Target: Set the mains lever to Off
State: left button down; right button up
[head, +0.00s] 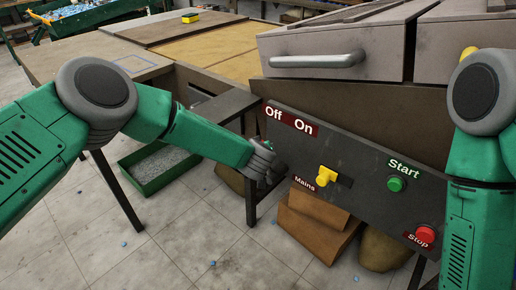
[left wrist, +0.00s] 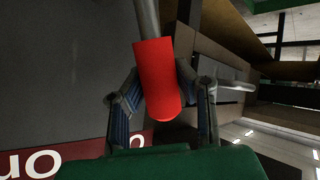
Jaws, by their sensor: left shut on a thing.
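My left gripper (head: 264,160) is at the left end of the dark control panel (head: 355,165), just below the "Off" and "On" labels (head: 291,121). In the left wrist view my left gripper (left wrist: 160,98) has its fingers on both sides of a red handle (left wrist: 157,75) on a grey rod, and is shut on it. This handle is hidden in the head view. The "Mains" label (head: 304,184) is just right of and below the gripper. A yellow knob (head: 326,175) sits at a dark slot beside that label. My right arm shows at the right; its gripper is out of view.
A green Start button (head: 396,184) and a red Stop button (head: 425,234) are on the panel's right part. A drawer handle (head: 318,60) juts out above.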

pick_arm(q)
jog(key=shift+w+a+r, duration=0.1)
jog(key=shift+w+r, duration=0.1)
jog(key=shift+w, duration=0.05)
jog(key=shift+w+a+f, duration=0.1)
jog(key=shift+a, duration=0.3)
jog(key=c, duration=1.2)
grip_release()
jog(key=shift+d, duration=0.2)
jog(key=shift+s, duration=0.3)
jog(key=v, duration=1.1)
jog(key=shift+s, duration=0.25)
